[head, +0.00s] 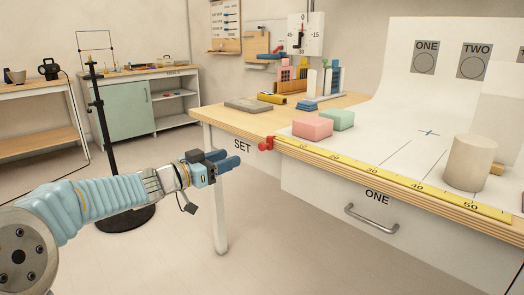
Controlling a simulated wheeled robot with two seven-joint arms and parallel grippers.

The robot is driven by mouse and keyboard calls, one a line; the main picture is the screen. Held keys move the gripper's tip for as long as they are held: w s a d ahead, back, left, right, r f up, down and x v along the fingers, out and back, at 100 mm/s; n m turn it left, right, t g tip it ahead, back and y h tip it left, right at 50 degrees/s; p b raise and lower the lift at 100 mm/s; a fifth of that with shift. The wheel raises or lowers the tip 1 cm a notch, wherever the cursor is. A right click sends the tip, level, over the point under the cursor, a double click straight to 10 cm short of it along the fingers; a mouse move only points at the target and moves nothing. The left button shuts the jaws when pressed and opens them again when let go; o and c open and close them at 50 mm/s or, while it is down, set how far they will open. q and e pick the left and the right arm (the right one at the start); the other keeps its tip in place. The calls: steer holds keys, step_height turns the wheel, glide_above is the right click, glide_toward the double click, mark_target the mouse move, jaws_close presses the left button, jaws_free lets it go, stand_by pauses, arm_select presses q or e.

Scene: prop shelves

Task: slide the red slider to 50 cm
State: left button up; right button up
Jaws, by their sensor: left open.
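The red slider (266,144) sits at the left end of the yellow ruler (375,178), which runs along the front edge of the table. It is near the zero end, well left of the 50 mark (470,206) at the ruler's right part. My left gripper (228,162) comes in from the left and is open and empty. In the picture it is a little left of the slider and slightly lower, apart from it. My right gripper is not in view.
A beige cylinder (470,163) stands on the white sheet behind the ruler's right part. Pink (312,128) and green (340,120) blocks lie behind its left part. A drawer handle (370,219) sticks out below the ruler. A black stand (100,130) rises behind my left arm.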

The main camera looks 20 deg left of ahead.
mark_target(260, 147)
arm_select(q)
steer(key=x, duration=1.3)
steer(key=shift+w+d+f, duration=0.1)
steer(key=shift+w, duration=0.2)
steer(key=shift+c, duration=0.2)
jaws_close()
